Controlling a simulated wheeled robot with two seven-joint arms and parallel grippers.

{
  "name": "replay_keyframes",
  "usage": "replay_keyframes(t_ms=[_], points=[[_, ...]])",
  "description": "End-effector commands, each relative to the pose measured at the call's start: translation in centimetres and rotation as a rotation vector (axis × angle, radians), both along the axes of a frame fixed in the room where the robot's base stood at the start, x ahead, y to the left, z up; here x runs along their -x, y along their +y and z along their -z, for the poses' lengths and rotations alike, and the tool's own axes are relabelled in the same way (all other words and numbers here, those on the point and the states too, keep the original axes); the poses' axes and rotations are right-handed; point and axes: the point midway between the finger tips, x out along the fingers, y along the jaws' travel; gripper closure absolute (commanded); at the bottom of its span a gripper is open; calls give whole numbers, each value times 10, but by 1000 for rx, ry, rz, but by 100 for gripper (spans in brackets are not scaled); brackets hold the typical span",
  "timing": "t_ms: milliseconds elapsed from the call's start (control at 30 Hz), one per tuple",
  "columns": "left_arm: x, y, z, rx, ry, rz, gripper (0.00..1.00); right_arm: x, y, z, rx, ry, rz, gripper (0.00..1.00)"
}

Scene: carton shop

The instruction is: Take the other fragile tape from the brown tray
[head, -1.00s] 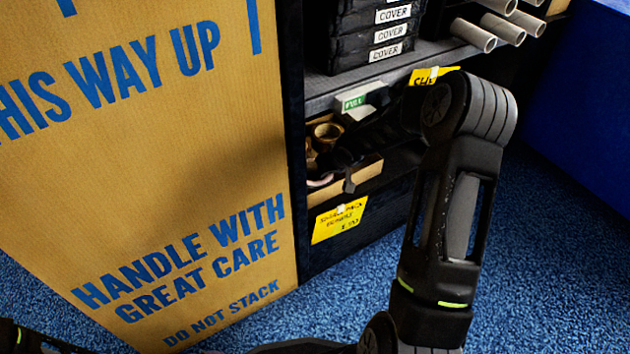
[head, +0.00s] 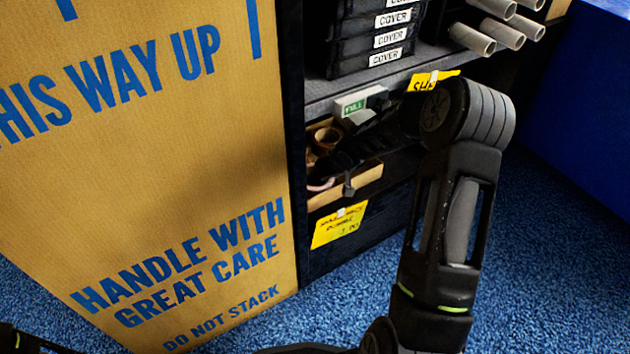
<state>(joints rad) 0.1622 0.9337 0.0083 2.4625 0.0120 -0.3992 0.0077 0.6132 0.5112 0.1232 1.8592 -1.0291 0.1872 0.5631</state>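The brown tray (head: 362,184) sits on the lower shelf of the dark rack, partly hidden by my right gripper. A brown tape roll (head: 326,138) shows at the tray's back left. A pinkish ring, perhaps another roll (head: 320,184), shows at its left front. I cannot read a fragile marking on either. My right arm reaches in from the right, and its dark gripper (head: 340,165) is over the tray beside the rolls. Its fingers blend into the shadow, so I cannot tell what is between them. My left gripper is out of view.
A large carton (head: 160,180) stands close on the left of the rack. Blue carpet (head: 560,270) is clear on the right.

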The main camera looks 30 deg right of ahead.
Motion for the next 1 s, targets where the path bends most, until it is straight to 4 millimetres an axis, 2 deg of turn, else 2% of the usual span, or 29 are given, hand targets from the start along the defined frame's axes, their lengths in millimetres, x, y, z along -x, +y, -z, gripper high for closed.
replay_keyframes(t_ms=[33, 167, 767, 1000], points=[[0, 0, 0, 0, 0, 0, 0, 0, 0, 0, 0, 1, 0, 90], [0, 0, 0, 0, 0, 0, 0, 0, 0, 0, 0, 1, 0, 100], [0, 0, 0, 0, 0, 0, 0, 0, 0, 0, 0, 1, 1, 100], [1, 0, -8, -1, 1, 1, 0, 0, 0, -11, 1, 0, 0, 100]])
